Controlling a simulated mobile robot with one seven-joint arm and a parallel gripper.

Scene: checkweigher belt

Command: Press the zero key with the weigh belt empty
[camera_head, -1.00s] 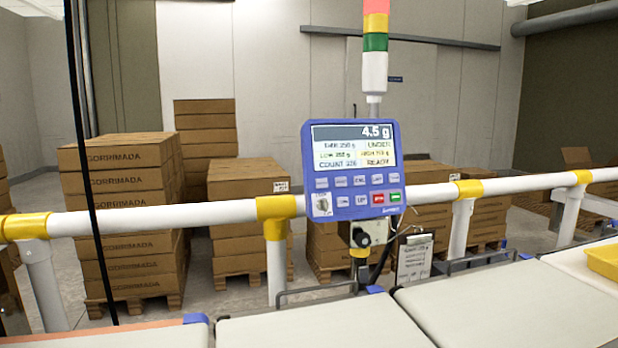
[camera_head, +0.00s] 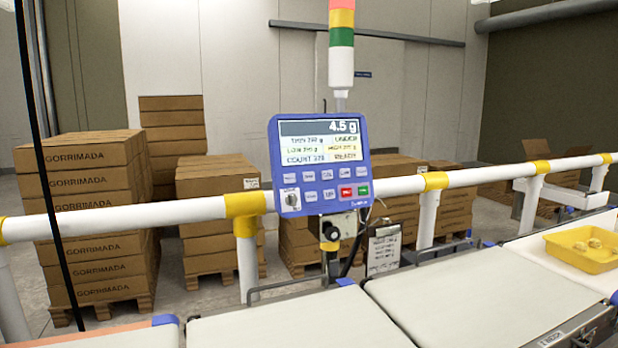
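The blue weigher control panel (camera_head: 322,200) stands on a post behind the belts, in the middle of the view. Its screen (camera_head: 325,142) reads 4.5 g, with UNDER, a count line and READY below. Two rows of small keys sit under the screen, with a red key (camera_head: 346,192) and a green key (camera_head: 363,190) at lower right. The key labels are too small to read, so I cannot tell which is zero. The belt sections in front, one at centre (camera_head: 290,322) and one to its right (camera_head: 470,295), look bare where visible. My gripper is not in view.
A white rail with yellow joints (camera_head: 390,187) runs across behind the belts. A signal tower (camera_head: 341,50) rises above the panel. Stacked cartons (camera_head: 90,210) stand on pallets behind the rail.

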